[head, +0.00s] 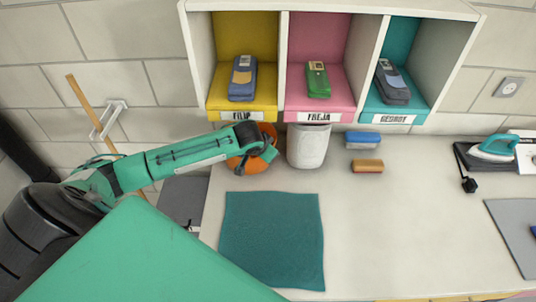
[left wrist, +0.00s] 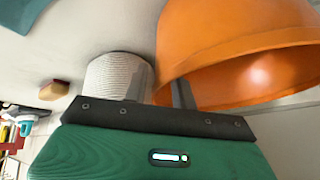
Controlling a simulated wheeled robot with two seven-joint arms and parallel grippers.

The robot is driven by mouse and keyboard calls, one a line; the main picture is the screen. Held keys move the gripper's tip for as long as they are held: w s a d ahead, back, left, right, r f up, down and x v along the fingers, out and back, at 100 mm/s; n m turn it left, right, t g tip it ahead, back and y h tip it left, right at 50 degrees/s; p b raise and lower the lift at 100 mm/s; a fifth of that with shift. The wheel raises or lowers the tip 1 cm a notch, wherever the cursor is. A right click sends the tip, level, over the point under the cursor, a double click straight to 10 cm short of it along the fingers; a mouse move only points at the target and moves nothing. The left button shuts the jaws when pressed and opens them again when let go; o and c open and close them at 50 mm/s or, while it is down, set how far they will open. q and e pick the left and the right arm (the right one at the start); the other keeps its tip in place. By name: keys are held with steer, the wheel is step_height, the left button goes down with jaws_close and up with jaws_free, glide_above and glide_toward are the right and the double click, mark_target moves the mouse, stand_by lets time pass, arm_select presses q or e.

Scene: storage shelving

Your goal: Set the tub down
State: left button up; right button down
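The orange tub (head: 235,163) is at the back left of the counter, partly hidden behind my left gripper in the head view. In the left wrist view the tub (left wrist: 235,35) fills the upper right, tilted in the picture, with part of its inside showing. My left gripper (head: 262,152) is at its rim. My right gripper is not in view.
A white ribbed bin (head: 308,147) stands close right of the tub. Beyond it lie a blue block (head: 363,140) and an orange-brown block (head: 367,166). A teal mat (head: 272,240) lies in front. Shelving with labelled cubbies (head: 333,114) overhangs the back. The counter's middle is clear.

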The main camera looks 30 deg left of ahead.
arm_select(q)
steer(key=shift+b+v, duration=0.55)
steer(key=shift+v, duration=2.2)
steer(key=shift+f, duration=0.1)
